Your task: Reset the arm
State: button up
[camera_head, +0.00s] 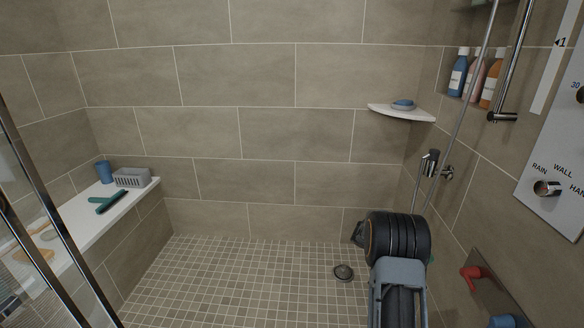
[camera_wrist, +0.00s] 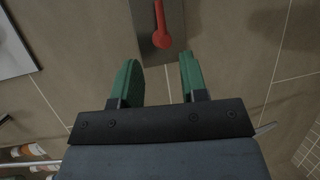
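My gripper (camera_wrist: 158,82) shows in the wrist view with its two green fingers apart and nothing between them. Beyond the fingertips is a red lever (camera_wrist: 161,38) on a dark wall plate (camera_wrist: 176,22); a gap of unclear depth lies between. In the head view my arm (camera_head: 398,262) rises at the lower right, folded near the right wall. The gripper is mostly hidden behind the arm there; only a bit of green shows at its right edge. The red lever (camera_head: 472,271) is to the right of the arm.
A white corner shelf (camera_head: 385,110) holds a blue dish (camera_head: 403,104). Bottles (camera_head: 458,76) stand in a niche. A hand shower (camera_head: 430,162) and hose hang close behind the arm. A bench (camera_head: 82,222) is at left beside a glass door frame. The tiled floor (camera_head: 230,280) is open.

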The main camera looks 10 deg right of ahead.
jog(key=s+a+r+n+t+y+p, duration=0.2)
jog(key=s+a+r+t+y+p, duration=0.1)
jog(key=a+r+p, duration=0.7)
jog(key=s+a+r+n+t+y+p, duration=0.3)
jog(key=a+r+t+y+p, duration=0.2)
jog(key=a+r+p, duration=0.5)
jog(key=s+a+r+n+t+y+p, duration=0.2)
jog(key=a+r+t+p, duration=0.4)
jog(key=a+r+p, duration=0.5)
notch_tip(320, 180, up, 9)
jog(key=s+a+y, duration=0.1)
jog(key=a+y, duration=0.1)
jog(key=shift+s+a+n, duration=0.4)
